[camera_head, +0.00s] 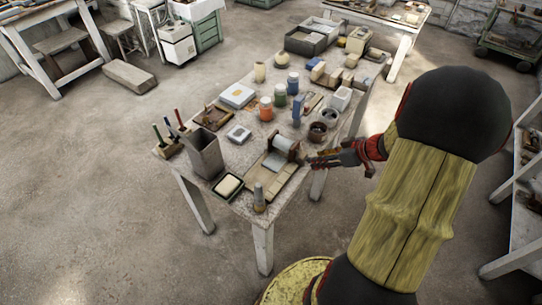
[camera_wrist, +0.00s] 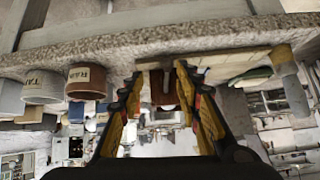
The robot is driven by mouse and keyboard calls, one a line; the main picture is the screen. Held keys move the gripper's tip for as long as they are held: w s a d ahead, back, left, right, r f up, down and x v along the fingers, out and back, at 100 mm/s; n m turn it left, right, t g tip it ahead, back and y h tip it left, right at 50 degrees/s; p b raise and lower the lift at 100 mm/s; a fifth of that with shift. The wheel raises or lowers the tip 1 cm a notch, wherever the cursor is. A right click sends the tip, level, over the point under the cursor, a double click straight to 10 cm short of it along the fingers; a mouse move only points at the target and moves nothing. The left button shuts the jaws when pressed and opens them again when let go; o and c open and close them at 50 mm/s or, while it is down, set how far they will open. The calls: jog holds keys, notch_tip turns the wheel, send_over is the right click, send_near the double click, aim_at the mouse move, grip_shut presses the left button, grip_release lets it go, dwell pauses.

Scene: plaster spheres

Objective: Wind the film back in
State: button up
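A wooden film winder with a pale grey roll (camera_head: 285,145) at its far end and a tan bed (camera_head: 270,182) stands near the table's right edge. My gripper (camera_head: 312,161) is at the right side of the winder, close to the roll. In the wrist view, which is upside down, my gripper's fingers (camera_wrist: 158,75) stand apart. A brown piece (camera_wrist: 161,88) shows in the gap between them; I cannot tell whether they touch it. A crank cannot be made out.
The table (camera_head: 234,196) is crowded. Round pots (camera_head: 317,132) stand behind my gripper.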

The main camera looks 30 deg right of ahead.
jog(key=s+a+r+g+p, duration=0.1)
jog(key=a+r+g, duration=0.1)
jog(key=a+r, duration=0.6)
jog(key=s+a+r+g+p, duration=0.2)
jog(key=a+r, duration=0.7)
jog(key=a, duration=0.5)
jog(key=shift+m+h, duration=0.4)
jog(key=shift+r, duration=0.1)
